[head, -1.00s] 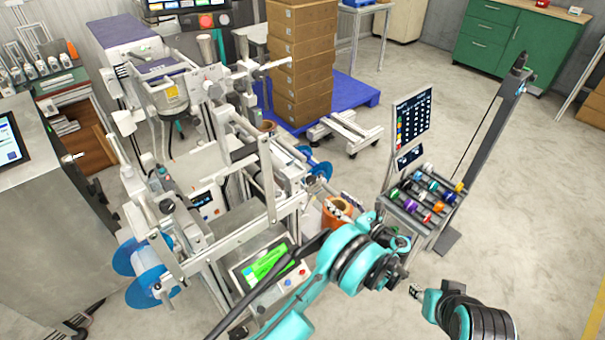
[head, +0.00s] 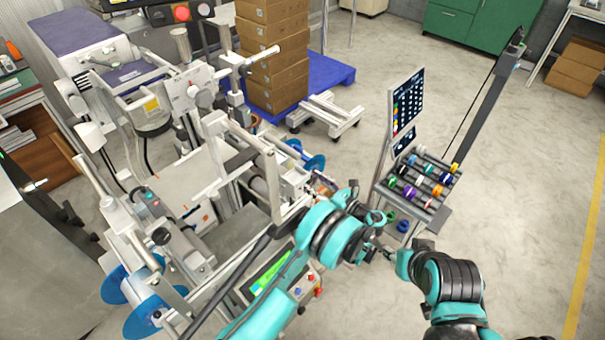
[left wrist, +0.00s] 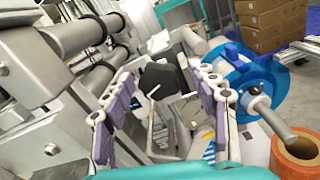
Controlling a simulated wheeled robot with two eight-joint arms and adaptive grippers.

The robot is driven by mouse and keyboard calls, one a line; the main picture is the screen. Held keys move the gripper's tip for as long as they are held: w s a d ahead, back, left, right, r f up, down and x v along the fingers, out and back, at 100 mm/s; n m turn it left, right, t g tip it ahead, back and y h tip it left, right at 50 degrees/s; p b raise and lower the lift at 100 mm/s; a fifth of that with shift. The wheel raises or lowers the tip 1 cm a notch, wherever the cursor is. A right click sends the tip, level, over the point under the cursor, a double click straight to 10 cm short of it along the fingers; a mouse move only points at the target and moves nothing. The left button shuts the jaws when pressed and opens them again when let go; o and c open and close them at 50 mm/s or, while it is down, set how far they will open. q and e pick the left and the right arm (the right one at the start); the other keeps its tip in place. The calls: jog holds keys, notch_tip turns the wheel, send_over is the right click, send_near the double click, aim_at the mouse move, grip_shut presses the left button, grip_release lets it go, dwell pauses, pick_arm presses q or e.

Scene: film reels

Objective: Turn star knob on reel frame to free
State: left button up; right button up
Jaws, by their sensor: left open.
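The black star knob (left wrist: 162,76) shows in the left wrist view, dark and lobed, in the gap between my left fingers near their tips. My left gripper (left wrist: 160,88) is open, its purple-padded fingers to either side of the knob. I cannot tell whether they touch it.
A blue reel (left wrist: 245,85) and an orange roll (left wrist: 296,158) sit close to the right of my left fingers. Grey rollers (left wrist: 75,40) are at the left. A rack of coloured spools (head: 420,185) stands beyond my arms. Open floor (head: 530,200) lies to the right.

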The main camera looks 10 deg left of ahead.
pick_arm(q)
jog(key=shift+w+a, duration=0.15)
jog(key=shift+a, duration=0.05)
jog(key=shift+d+r, duration=0.1)
jog(key=shift+c, duration=0.8)
jog(key=c, duration=1)
jog(key=shift+n, duration=2.9)
jog(key=o, duration=1.2)
jog(key=shift+c, duration=0.2)
jog(key=v, duration=0.7)
jog(key=shift+s, duration=0.25)
